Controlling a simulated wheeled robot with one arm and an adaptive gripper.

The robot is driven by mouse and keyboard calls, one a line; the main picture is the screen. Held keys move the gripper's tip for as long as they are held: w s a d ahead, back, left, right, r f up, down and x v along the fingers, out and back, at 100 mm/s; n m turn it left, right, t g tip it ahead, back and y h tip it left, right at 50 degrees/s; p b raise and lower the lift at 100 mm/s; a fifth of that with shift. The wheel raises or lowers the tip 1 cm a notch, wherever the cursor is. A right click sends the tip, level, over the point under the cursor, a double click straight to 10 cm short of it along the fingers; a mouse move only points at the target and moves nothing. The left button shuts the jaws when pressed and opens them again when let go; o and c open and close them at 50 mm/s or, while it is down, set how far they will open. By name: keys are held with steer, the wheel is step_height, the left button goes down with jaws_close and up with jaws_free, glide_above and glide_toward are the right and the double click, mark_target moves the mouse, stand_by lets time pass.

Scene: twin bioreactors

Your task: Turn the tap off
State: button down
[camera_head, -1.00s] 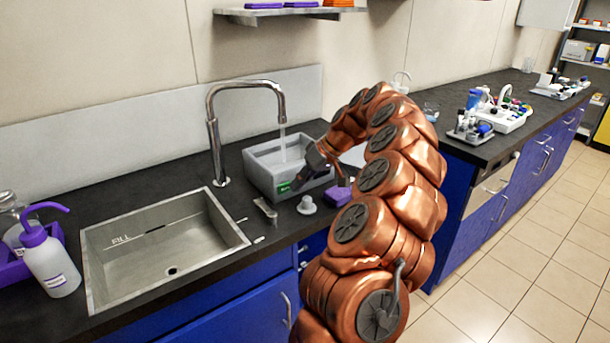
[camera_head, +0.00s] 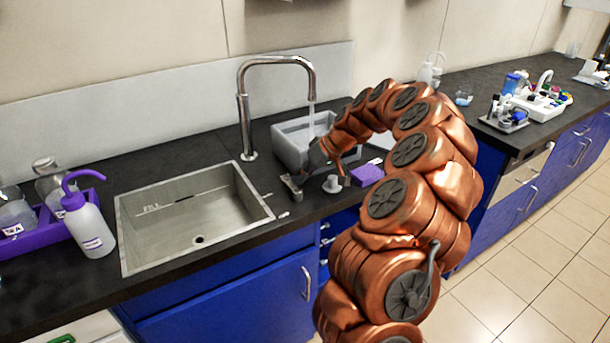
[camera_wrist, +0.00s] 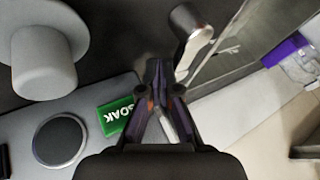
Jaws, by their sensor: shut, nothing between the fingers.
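The chrome gooseneck tap (camera_head: 246,125) stands behind the sink, its spout swung over a grey tub (camera_head: 290,148). A stream of water (camera_head: 311,117) runs from the spout into the tub. A small metal lever (camera_head: 291,187) sits on the counter by the sink's right corner. It also shows in the wrist view (camera_wrist: 195,42), just beyond and right of my fingertips. My gripper (camera_head: 302,172) points down beside the lever, in front of the tub. In the wrist view its fingers (camera_wrist: 160,75) are shut and empty. I cannot tell whether they touch the lever.
A pale round knob-topped piece (camera_head: 332,184) stands close right of the lever. A purple block (camera_head: 367,175) lies near the counter edge. The tub carries a green SOAK label (camera_wrist: 116,114). The steel sink (camera_head: 195,215) is empty. A wash bottle (camera_head: 88,228) stands left of it.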

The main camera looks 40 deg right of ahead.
steer(key=shift+f+n+b, duration=0.1)
steer(key=shift+n+b, duration=0.2)
steer(key=shift+b, duration=0.15)
steer(key=shift+w+a+f+n+g+y+b, duration=0.25)
steer(key=shift+n+g+b, duration=0.2)
steer(key=shift+b, duration=0.5)
steer(key=shift+w+a+b, duration=0.15)
steer(key=shift+b, duration=0.35)
steer(key=shift+w+a+r+b, duration=0.2)
steer(key=shift+a+r+b, duration=0.1)
steer(key=shift+a+b, duration=0.15)
steer(key=shift+d+r, duration=0.1)
steer(key=v, duration=1.2)
